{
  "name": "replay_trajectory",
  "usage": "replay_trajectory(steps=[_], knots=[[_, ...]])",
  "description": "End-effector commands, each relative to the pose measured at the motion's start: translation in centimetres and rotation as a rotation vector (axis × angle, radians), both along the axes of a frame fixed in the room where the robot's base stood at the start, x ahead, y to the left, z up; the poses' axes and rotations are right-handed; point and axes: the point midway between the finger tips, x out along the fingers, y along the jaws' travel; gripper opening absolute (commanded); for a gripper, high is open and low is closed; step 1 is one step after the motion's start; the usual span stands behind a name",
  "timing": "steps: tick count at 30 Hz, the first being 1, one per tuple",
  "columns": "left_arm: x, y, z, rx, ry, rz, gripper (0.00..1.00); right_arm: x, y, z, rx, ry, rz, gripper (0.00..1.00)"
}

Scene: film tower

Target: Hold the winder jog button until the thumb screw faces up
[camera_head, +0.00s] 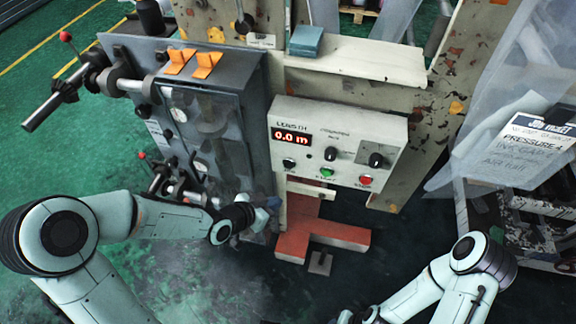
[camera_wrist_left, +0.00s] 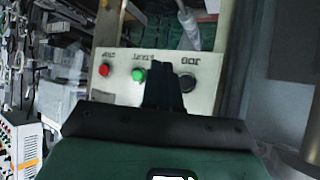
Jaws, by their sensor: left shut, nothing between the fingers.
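The control box (camera_head: 340,145) shows "0.0 m" on its display, with the black jog button (camera_head: 289,163) at its left end. The jog button (camera_wrist_left: 188,83) also shows in the left wrist view beside the finger tips, partly hidden; I cannot tell whether they touch it. My left gripper (camera_head: 271,204) is just below the box's left end in the head view; its dark fingers (camera_wrist_left: 163,82) are shut and empty. The winder shaft (camera_head: 60,100) sticks out at the upper left. A red-tipped stem (camera_head: 66,37) stands up there; I cannot tell whether it is the thumb screw.
The green button (camera_head: 327,172) and red button (camera_head: 366,181) sit right of the jog button. A black dial (camera_head: 376,160) is above them. An orange-red base (camera_head: 335,235) lies below. A hanging sheet with a sign (camera_head: 535,140) is at the right. My right forearm enters at lower right.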

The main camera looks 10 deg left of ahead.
Motion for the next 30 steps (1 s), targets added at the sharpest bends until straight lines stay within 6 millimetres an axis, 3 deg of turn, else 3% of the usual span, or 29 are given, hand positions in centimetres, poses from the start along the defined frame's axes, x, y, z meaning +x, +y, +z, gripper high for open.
replay_trajectory(steps=[8, 21, 30], knots=[[1.2, -0.1, -0.1, -0.002, -0.001, 0.001, 0.00, -0.2, 0.0, -0.3, 0.000, 0.002, 0.000, 0.43], [7.1, -0.3, -0.1, -0.004, 0.001, 0.002, 0.00, -0.7, 0.0, -1.1, 0.000, 0.008, 0.000, 0.43], [8.8, -0.3, 0.0, -0.002, 0.002, 0.002, 0.00, -0.7, 0.0, -1.2, -0.001, 0.008, 0.000, 0.43]])
